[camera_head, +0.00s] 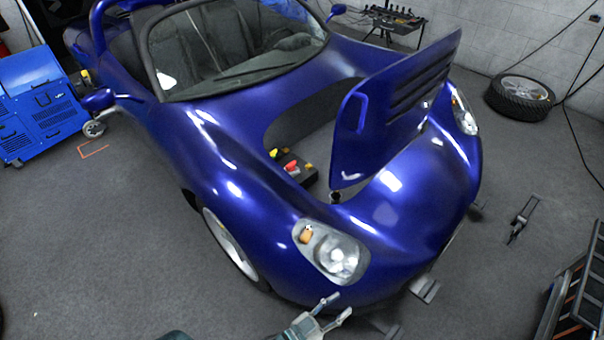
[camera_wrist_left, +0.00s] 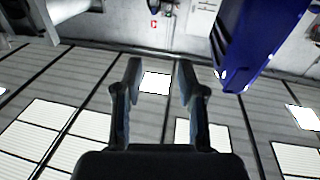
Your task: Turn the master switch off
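A blue open-top car fills the middle of the head view, with its front lid (camera_head: 400,105) raised. In the opening under the lid sits a dark box (camera_head: 302,178) with a small red part (camera_head: 290,167) and yellow parts on and beside it. The red part may be the master switch; it is too small to tell its position. My left gripper (camera_head: 337,307) is open and empty in front of the car's headlight, well apart from the box. Its two spread fingers also show in the left wrist view (camera_wrist_left: 160,68). My right gripper is not in view.
A blue machine (camera_head: 38,105) stands at the left. A loose wheel (camera_head: 520,95) lies by the back wall, with a cart (camera_head: 393,20) near it. A dark rack (camera_head: 580,295) stands at the right edge. The raised lid overhangs the opening's right side.

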